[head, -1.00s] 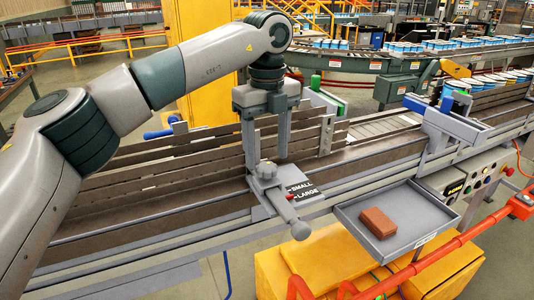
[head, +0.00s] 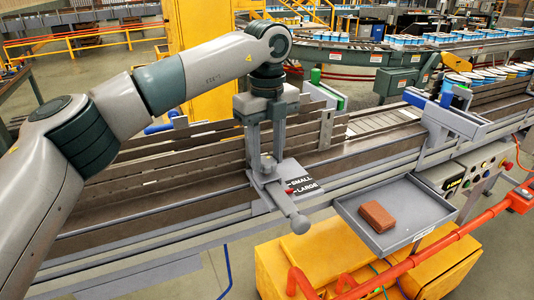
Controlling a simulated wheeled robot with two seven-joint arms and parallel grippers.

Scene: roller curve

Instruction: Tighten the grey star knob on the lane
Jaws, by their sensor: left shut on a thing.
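The grey star knob (head: 267,169) sits on a grey bracket with a plate marked SMALL and LARGE (head: 303,184), at the near rail of the lane (head: 345,157). My left gripper (head: 266,161) points straight down over the knob, its fingers shut on it. The fingers cover much of the knob, so its lobes are hard to make out. A red pointer shows beside the words on the plate, and it lies close to LARGE. A grey rod with a round end (head: 299,224) reaches from the bracket toward the front. My right gripper is out of view.
A grey tray (head: 415,205) with a brown block (head: 377,216) hangs right of the bracket. A control panel (head: 477,177) and an orange rail (head: 455,238) stand at the right. Slatted guide rails (head: 170,165) run behind the knob.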

